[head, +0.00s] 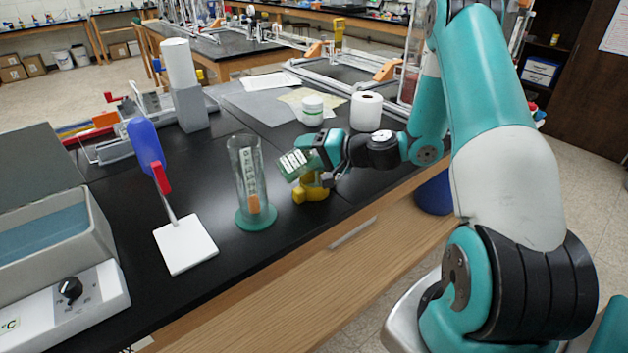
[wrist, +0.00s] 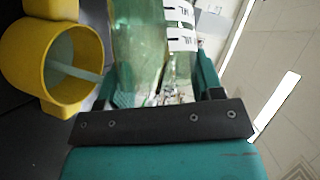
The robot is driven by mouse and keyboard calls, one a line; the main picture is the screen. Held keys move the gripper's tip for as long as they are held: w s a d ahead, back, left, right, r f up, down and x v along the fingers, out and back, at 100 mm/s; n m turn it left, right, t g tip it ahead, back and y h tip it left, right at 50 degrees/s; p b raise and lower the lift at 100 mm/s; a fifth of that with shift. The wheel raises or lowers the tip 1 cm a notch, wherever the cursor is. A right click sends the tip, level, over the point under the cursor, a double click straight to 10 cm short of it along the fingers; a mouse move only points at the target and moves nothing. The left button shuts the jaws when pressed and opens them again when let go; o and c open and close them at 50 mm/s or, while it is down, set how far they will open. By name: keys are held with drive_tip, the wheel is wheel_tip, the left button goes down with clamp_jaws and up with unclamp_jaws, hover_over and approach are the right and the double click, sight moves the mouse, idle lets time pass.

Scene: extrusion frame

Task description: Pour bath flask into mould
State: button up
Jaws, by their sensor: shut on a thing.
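My gripper (head: 330,150) is shut on a green translucent flask with a white marked label (head: 298,162). The flask is tipped well over, its far end toward the left, above the black bench. The wrist view shows the flask (wrist: 140,45) between the fingers of my gripper (wrist: 163,88). A yellow cup-like mould (head: 312,190) stands on the bench just below the flask, partly hidden by it. In the wrist view the mould (wrist: 22,62) is open, with pale green inside. A pale streak crosses its opening; I cannot tell whether it is liquid.
A tall clear cylinder on a green base (head: 250,218) stands left of the mould. A blue-handled tool with a white plate (head: 185,245) and a water bath (head: 95,225) are farther left. A white jar (head: 313,110) and paper roll (head: 366,111) stand behind. The bench's front edge is close.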

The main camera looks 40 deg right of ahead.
drive_tip(key=shift+d+f+m+b, duration=0.15)
drive_tip(key=shift+f+m+b, duration=0.15)
drive_tip(key=shift+f+b, duration=0.25)
idle(0.6)
drive_tip(key=shift+r+m+t+y+b, duration=0.2)
drive_tip(key=shift+m+t+y+b, duration=0.4)
drive_tip(key=shift+b, duration=0.45)
idle(0.6)
drive_tip(key=shift+d+f+b, duration=0.1)
drive_tip(key=shift+f+b, duration=0.1)
drive_tip(key=shift+b, duration=1.2)
drive_tip(key=m+t+y+b, duration=0.1)
drive_tip(key=b, duration=1.7)
drive_tip(key=shift+d, duration=0.3)
